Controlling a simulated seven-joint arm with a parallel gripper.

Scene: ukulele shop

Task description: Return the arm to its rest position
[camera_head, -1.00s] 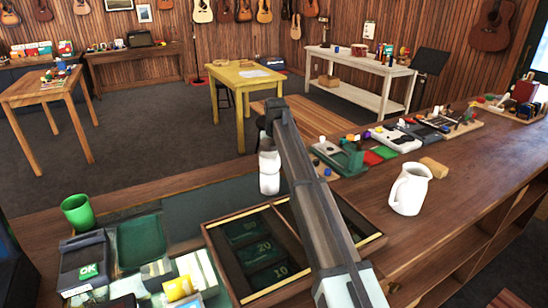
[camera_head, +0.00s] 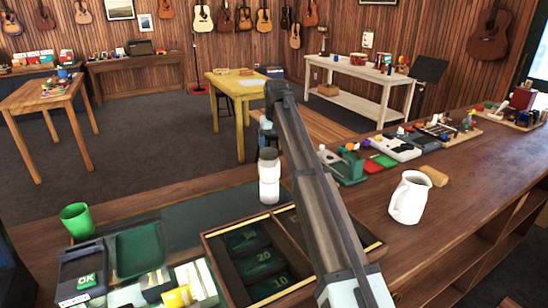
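My arm (camera_head: 312,190) rises from the bottom of the head view, leaning left over the counter, to a dark joint (camera_head: 279,92) in front of the yellow table. I cannot make out my gripper or its fingers. A dark and light shape shows just left of the arm below that joint, but it is too small and covered to identify. A white cylindrical bottle-like thing (camera_head: 269,177) shows directly beside the arm, appearing upright at the counter's far edge. Whether anything is held does not show.
The wooden counter (camera_head: 460,190) holds a white jug (camera_head: 409,197), a cash drawer (camera_head: 212,257), a card terminal (camera_head: 82,272), a green cup (camera_head: 77,221) and a green tray (camera_head: 139,252). Several small devices line its far edge at right. Beyond are a yellow table (camera_head: 235,88) and open floor (camera_head: 130,135).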

